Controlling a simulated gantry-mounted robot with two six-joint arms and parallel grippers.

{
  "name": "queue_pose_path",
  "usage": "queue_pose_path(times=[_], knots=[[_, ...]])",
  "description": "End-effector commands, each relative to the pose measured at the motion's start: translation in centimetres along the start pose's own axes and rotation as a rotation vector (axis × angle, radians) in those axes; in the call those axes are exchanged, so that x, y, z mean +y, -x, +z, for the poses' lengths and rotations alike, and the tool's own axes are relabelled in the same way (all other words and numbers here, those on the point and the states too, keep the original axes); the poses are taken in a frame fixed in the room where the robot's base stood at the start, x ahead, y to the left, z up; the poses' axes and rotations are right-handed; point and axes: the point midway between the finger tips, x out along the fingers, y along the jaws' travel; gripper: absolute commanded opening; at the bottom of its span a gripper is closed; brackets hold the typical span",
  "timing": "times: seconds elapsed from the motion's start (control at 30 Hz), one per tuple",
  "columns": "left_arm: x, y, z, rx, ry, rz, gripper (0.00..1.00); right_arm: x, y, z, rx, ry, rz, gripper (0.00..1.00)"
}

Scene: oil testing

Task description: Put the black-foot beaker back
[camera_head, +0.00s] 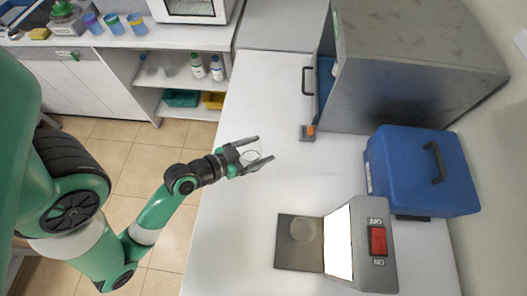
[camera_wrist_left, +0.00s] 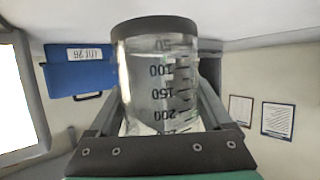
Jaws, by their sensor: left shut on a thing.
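My left gripper (camera_head: 264,149) is shut on a clear glass beaker (camera_head: 252,156) and holds it over the left edge of the white counter. In the left wrist view the beaker (camera_wrist_left: 160,80) sits between the fingers, with printed volume marks and a black ring, its foot, at the top of the picture. That view looks upside down. Whether the beaker touches the counter I cannot tell. My right gripper is not in view.
A device with a red switch (camera_head: 377,241) has a dark plate (camera_head: 290,262) bearing a round, clear object (camera_head: 303,229). A blue case (camera_head: 415,180) and a grey cabinet (camera_head: 410,80) stand at the right. Cups (camera_head: 113,24) stand on the back-left counter. The middle of the white counter (camera_head: 235,215) is clear.

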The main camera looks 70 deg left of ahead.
Motion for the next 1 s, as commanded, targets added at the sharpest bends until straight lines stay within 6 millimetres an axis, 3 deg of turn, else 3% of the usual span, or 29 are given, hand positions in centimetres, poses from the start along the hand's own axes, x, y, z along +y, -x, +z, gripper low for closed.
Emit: queue_pose_path(times=[0.13,0.37,0.53,0.97,1.0], knots=[[-0.5,-2.3,1.2,-0.001,0.001,0.0,0.17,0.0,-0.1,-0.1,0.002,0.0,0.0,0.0],[-0.7,-3.1,1.7,0.0,0.0,0.0,0.17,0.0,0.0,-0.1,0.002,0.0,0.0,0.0],[-0.8,-4.4,4.0,-0.003,0.001,0.0,0.17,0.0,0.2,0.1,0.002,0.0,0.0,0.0],[-0.8,-4.8,5.1,0.0,0.0,0.0,0.17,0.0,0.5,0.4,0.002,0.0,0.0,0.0],[-0.8,-4.7,5.0,-0.001,0.0,0.0,0.88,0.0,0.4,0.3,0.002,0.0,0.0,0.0]])
